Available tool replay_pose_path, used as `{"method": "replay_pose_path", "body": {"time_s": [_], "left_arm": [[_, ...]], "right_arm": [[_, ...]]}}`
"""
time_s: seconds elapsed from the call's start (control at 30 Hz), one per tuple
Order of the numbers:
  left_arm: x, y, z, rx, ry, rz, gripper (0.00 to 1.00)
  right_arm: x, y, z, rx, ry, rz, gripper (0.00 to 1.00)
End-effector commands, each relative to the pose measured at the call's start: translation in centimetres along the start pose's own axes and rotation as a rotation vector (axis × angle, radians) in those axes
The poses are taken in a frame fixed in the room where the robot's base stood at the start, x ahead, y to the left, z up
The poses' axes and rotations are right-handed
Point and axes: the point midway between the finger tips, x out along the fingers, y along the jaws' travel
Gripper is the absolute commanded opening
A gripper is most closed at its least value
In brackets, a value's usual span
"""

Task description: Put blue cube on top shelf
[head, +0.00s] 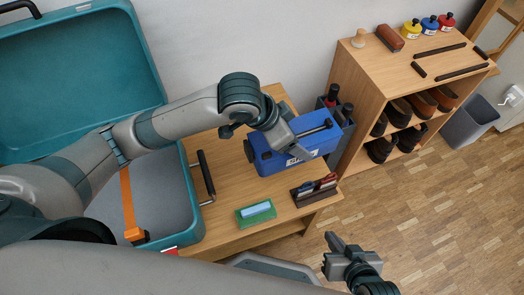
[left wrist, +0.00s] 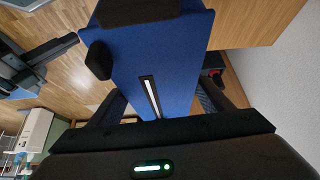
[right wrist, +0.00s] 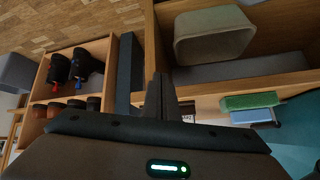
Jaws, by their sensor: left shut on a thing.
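A blue box-shaped case (head: 270,163) with a dark handle and a pale label is over the wooden table; no plain blue cube shows. My left gripper (head: 290,143) is shut on the blue case, which fills the left wrist view (left wrist: 145,60) between its fingers. I cannot tell whether the case touches the table. The wooden shelf unit (head: 370,75) stands at the right, with a flat top board. My right gripper (head: 332,248) is low in front of the table, empty; its fingers lie together in the right wrist view (right wrist: 160,97).
The shelf's top holds bottles (head: 429,24), a brown block (head: 390,38) and dark bars; shoes (head: 420,103) fill the shelves below. A grey caddy (head: 346,128) stands between table and shelf. An open teal suitcase (head: 190,215), green tray (head: 256,213) and dark holder (head: 314,190) are nearby.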

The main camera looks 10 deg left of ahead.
Motion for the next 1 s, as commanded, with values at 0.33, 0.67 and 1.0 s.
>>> {"method": "replay_pose_path", "body": {"time_s": [0.33,0.67,1.0], "left_arm": [[1.2,0.7,0.3,0.027,0.002,0.017,0.41],[1.2,0.4,0.6,0.025,0.001,0.016,0.41],[2.2,-3.2,4.5,0.022,-0.003,0.013,0.41]], "right_arm": [[-1.1,-0.4,-0.8,-0.001,0.023,-0.009,0.0],[-1.0,-0.4,-1.0,-0.002,0.033,-0.01,0.0],[-0.5,-1.4,-4.4,-0.027,0.224,-0.026,0.0]]}}
